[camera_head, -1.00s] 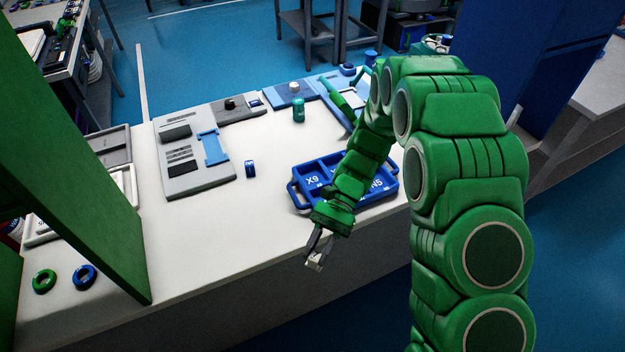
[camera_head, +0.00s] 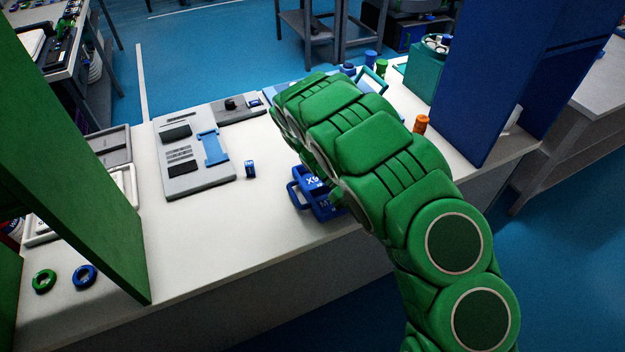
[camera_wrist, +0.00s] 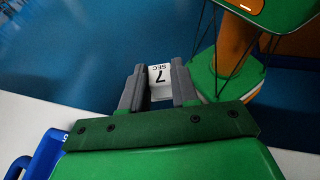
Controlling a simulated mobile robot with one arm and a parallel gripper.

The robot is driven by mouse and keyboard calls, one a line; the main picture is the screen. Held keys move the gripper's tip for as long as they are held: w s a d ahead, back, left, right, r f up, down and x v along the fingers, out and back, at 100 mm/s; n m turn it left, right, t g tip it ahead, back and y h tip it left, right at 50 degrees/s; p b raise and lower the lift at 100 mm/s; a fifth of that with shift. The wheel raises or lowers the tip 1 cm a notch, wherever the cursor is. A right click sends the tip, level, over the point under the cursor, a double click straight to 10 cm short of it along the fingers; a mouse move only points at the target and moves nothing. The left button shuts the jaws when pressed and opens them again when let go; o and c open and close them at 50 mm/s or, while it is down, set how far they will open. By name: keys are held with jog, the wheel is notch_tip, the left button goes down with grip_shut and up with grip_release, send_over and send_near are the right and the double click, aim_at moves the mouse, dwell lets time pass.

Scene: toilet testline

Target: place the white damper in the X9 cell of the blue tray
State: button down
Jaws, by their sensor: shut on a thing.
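The white damper (camera_wrist: 158,82), marked "7 SEC", is between the two grey fingers of my gripper (camera_wrist: 158,74) in the wrist view. My gripper is shut on it. The blue tray (camera_head: 295,195) lies near the front edge of the white table in the head view. Its X9 label (camera_head: 313,181) shows, but my arm covers most of the tray. A blue corner of the tray (camera_wrist: 42,158) shows at the lower left of the wrist view. My gripper and the damper are hidden behind my arm in the head view.
A grey panel (camera_head: 182,185) with a blue part and a small blue cylinder (camera_head: 250,169) are left of the tray. An orange cylinder (camera_head: 421,124) stands to the right, near a teal box (camera_head: 424,77) and a tall blue panel (camera_head: 492,80).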

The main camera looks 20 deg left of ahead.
jog(key=w+n+t, duration=0.1)
jog(key=n+t, duration=0.1)
jog(key=w+r+n+t+h, duration=0.1)
jog(key=w+n+t, duration=0.1)
jog(key=w+r+n+t, duration=0.1)
jog(key=w+t, duration=0.1)
jog(key=shift+a+n+h, duration=0.1)
jog(key=shift+n+h, duration=0.3)
jog(key=w+a+r+n+t+y, duration=0.2)
jog(key=w+a+n+t+y, duration=0.15)
jog(key=a+n+t, duration=0.5)
jog(key=w+a+r+n+t+y, duration=0.2)
jog(key=a+n+t+y, duration=0.25)
jog(key=a, duration=0.65)
jog(key=shift+s+f, duration=0.15)
jog(key=shift+f, duration=3.7)
jog(key=shift+f, duration=0.1)
jog(key=c, duration=0.8)
grip_release()
jog(key=shift+c, duration=0.2)
jog(key=shift+s, duration=0.1)
jog(key=v, duration=1.2)
jog(key=shift+d+r, duration=0.15)
jog(key=shift+r, duration=0.2)
